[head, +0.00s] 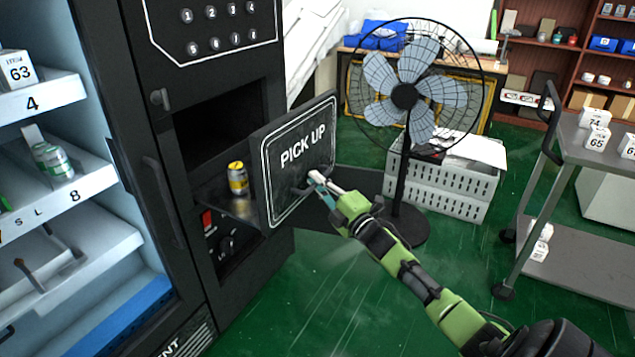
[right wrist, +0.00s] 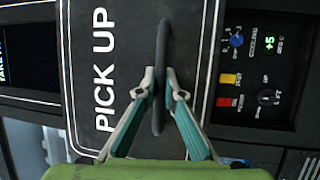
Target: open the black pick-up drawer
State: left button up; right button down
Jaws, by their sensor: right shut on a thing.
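The black pick-up drawer (head: 297,153) has a front panel lettered "PICK UP" and stands pulled out from the vending machine. Its inside shows, with a yellow can (head: 238,179) upright in it. My right gripper (head: 314,180) is at the front panel's lower right part. In the right wrist view, its two fingers (right wrist: 161,76) close from both sides on the dark bar handle (right wrist: 160,108) of the front panel (right wrist: 105,30). My left gripper is in neither view.
The vending machine (head: 150,60) has lit shelves on the left. A standing fan (head: 404,95) is behind my right gripper, with a white crate (head: 440,190) beside it. A grey cart (head: 575,205) stands at right. Green floor is open between.

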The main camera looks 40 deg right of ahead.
jog(key=c, duration=2.1)
grip_release()
jog(key=shift+c, duration=0.2)
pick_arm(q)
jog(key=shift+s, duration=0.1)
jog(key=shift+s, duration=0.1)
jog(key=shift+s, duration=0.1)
pick_arm(e)
jog(key=s+f, duration=0.2)
jog(key=s, duration=0.9)
jog(key=shift+s, duration=0.4)
